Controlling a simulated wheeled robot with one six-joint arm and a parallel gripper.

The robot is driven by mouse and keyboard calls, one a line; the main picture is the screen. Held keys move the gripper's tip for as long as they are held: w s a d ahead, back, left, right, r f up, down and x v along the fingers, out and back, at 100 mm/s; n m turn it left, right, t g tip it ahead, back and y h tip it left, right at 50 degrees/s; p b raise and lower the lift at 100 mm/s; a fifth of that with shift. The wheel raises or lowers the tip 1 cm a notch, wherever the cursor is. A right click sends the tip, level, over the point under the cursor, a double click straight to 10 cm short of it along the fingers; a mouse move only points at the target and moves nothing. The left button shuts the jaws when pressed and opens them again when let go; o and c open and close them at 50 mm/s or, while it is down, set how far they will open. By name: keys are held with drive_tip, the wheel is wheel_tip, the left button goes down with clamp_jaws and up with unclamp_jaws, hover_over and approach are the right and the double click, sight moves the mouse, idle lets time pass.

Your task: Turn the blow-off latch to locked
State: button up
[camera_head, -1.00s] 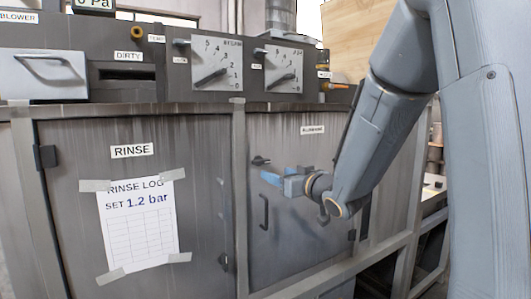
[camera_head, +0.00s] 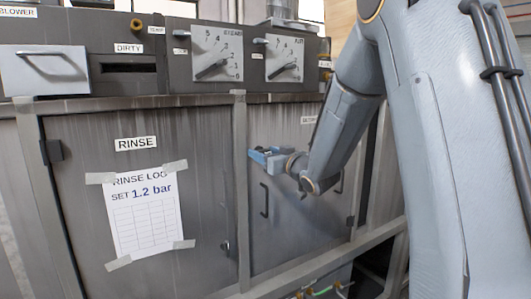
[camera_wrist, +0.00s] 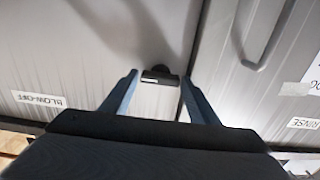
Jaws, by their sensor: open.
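The blow-off latch (camera_wrist: 160,77) is a small dark piece on the grey metal front, in the middle of the wrist view. It has a short bar lying crosswise in that view. My gripper (camera_wrist: 158,80) is open, with one blue-grey finger on each side of the latch and gaps showing on both sides. In the head view my gripper (camera_head: 259,156) is at the upper left of the blow-off door (camera_head: 290,230) and hides the latch. The upside-down BLOW-OFF label (camera_wrist: 38,99) shows at left in the wrist view.
The rinse door (camera_head: 80,200) with its taped log sheet (camera_head: 147,218) is to the left. A dark bar handle (camera_head: 264,200) sits below my gripper. A panel with two dials (camera_head: 217,53) runs above the doors. My arm covers part of the right side.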

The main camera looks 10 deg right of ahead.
drive_tip(key=c, duration=0.8)
drive_tip(key=shift+f+n+b, duration=0.1)
drive_tip(key=shift+n+b, duration=0.2)
drive_tip(key=shift+b, duration=0.15)
drive_tip(key=n+b, duration=0.2)
drive_tip(key=b, duration=0.1)
drive_tip(key=shift+f+n+b, duration=0.1)
drive_tip(key=shift+n+b, duration=0.2)
drive_tip(key=shift+n, duration=0.1)
drive_tip(key=n+b, duration=1.4)
drive_tip(key=b, duration=0.3)
drive_tip(key=shift+a, duration=0.15)
drive_tip(key=shift+n+b, duration=0.3)
drive_tip(key=shift+n, duration=0.1)
